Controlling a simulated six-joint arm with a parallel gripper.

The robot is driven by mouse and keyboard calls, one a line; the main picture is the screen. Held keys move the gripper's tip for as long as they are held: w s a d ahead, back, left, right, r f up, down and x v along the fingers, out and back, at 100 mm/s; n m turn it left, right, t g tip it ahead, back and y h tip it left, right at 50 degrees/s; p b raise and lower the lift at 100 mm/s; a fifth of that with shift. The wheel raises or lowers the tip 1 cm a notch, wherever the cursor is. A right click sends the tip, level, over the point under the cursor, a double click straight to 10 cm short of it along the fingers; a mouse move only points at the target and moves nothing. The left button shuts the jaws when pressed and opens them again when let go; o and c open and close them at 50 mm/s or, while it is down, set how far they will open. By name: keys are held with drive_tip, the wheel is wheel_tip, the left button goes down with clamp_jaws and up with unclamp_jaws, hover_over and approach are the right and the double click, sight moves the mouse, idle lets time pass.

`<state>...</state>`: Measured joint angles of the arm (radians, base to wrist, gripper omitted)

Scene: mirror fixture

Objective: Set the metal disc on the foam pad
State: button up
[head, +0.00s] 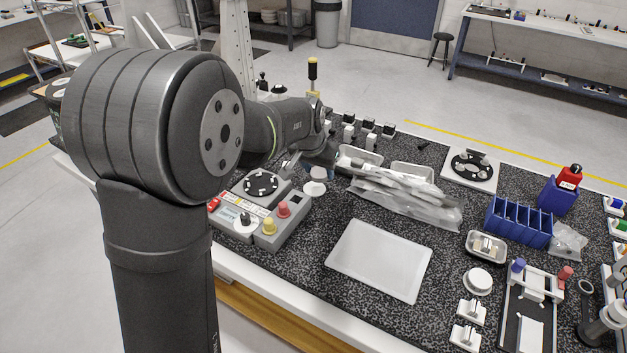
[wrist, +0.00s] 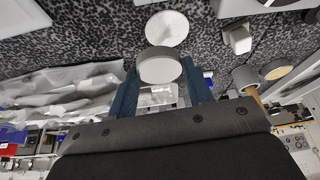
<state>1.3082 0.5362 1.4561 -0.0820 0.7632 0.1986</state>
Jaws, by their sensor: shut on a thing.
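My gripper (head: 318,171) is at the far end of my arm, low over the dark speckled mat. In the wrist view its two blue fingers (wrist: 159,72) are shut on a pale grey metal disc (wrist: 161,66), held flat between the tips. A round white pad (wrist: 167,28), which looks like the foam pad, lies on the mat just beyond the disc. It also shows in the head view (head: 314,188), just in front of my gripper. The disc appears above the mat and apart from the pad. In the head view the disc is small and hard to make out.
A control box (head: 262,222) with a dial and coloured buttons stands left of the pad. Clear plastic bags (head: 410,198) lie to the right. A white tray (head: 380,260) lies in front. Small metal trays (head: 411,173) and several small black-and-white parts stand behind.

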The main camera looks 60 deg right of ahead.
sight(314, 190)
drive_tip(key=shift+w+d+f, duration=0.2)
drive_tip(key=shift+w+f, duration=0.3)
drive_tip(key=shift+w, duration=0.3)
drive_tip(key=shift+f, duration=2)
drive_tip(key=shift+f, duration=0.1)
drive_tip(key=o, duration=1)
drive_tip(key=v, duration=1.2)
